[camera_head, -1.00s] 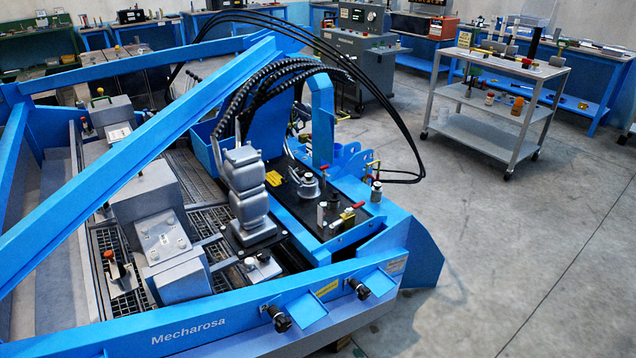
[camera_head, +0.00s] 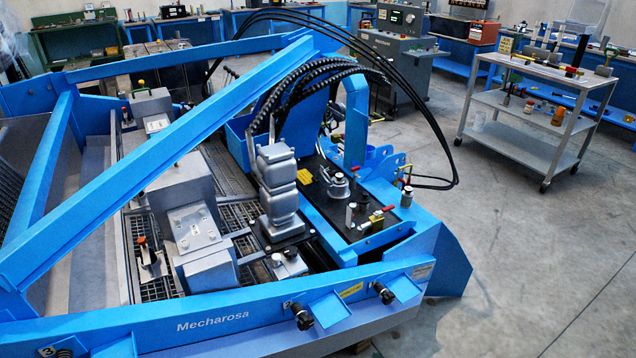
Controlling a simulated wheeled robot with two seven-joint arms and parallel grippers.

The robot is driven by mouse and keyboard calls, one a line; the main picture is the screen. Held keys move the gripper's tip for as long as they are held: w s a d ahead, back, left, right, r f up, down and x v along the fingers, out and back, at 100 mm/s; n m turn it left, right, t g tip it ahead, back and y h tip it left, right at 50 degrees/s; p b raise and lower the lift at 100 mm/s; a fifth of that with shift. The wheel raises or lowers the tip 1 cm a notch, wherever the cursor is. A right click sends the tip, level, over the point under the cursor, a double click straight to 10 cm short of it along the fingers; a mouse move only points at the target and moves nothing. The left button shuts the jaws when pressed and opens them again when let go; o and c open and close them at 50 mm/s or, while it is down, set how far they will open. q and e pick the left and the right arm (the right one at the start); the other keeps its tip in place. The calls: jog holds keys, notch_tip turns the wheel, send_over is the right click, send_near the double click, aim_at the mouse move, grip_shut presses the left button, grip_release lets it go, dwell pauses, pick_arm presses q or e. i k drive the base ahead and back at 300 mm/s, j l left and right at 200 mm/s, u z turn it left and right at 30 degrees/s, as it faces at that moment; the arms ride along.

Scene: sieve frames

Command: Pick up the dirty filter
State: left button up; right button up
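I cannot single out a dirty filter in the head view. The large blue machine marked Mecharosa (camera_head: 212,322) fills the left and middle. It holds grey housings (camera_head: 195,232) over metal mesh, a stacked grey motor-like unit (camera_head: 277,185), and a black plate (camera_head: 345,205) with a round metal fitting (camera_head: 336,187) and small red-handled valves (camera_head: 384,211). Neither of my grippers shows in the view.
A grey wheeled cart (camera_head: 530,140) with bottles and tools stands at the right. A grey control cabinet (camera_head: 400,65) and blue workbenches (camera_head: 600,85) line the back. Black hoses (camera_head: 440,125) arch off the machine. The concrete floor (camera_head: 530,250) at the right is clear.

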aim_at(339, 180)
jog(key=i+l+z, duration=0.25)
jog(key=i+l, duration=1.15)
jog(key=l, duration=0.15)
